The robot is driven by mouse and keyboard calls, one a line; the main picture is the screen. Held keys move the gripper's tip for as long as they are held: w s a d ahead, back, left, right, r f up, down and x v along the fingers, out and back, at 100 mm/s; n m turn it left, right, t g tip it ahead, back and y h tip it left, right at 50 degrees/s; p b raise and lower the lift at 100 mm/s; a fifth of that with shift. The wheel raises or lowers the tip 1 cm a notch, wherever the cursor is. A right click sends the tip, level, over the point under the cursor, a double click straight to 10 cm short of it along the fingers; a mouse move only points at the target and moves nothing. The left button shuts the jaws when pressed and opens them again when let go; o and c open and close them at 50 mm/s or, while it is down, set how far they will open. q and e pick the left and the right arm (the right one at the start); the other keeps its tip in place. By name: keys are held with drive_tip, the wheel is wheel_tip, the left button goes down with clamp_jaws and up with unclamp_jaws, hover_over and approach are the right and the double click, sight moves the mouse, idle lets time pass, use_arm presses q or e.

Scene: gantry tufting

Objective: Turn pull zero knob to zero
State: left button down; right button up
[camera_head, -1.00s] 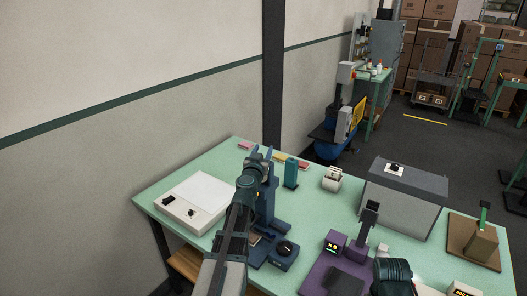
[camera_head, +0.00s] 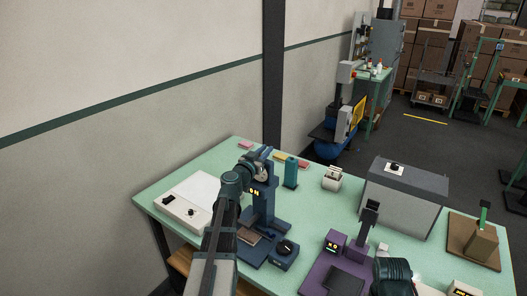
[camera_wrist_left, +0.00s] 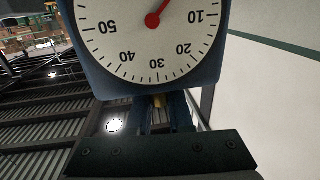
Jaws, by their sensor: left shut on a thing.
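A round white dial (camera_wrist_left: 150,45) in a dark blue housing fills the top of the left wrist view. It has numbers 10 to 50, and its red pointer (camera_wrist_left: 157,14) points up and a little right; its tip is cut off. Just below the housing my left gripper (camera_wrist_left: 158,110) is shut on a small brass-coloured knob (camera_wrist_left: 158,100), mostly hidden by the fingers. In the head view my left gripper (camera_head: 256,166) is at the top of the blue stand (camera_head: 266,205), where the dial is barely visible. My right gripper is out of view.
On the green table (camera_head: 155,192) are a white box with a knob (camera_head: 192,211) at left, a teal block (camera_head: 291,173), a purple device (camera_head: 318,270) and a large grey box (camera_head: 400,203) at right.

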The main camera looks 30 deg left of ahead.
use_arm(q)
drive_tip(key=shift+d+m+h, duration=0.15)
drive_tip(key=shift+m+h, duration=0.65)
drive_tip(key=shift+h, duration=0.5)
drive_tip(key=c, duration=0.8)
unclamp_jaws()
drive_tip(key=s, duration=0.9)
drive_tip(key=s+a, duration=0.1)
drive_tip(key=s, duration=0.3)
drive_tip(key=shift+s+a, duration=0.1)
drive_tip(key=shift+s, duration=0.3)
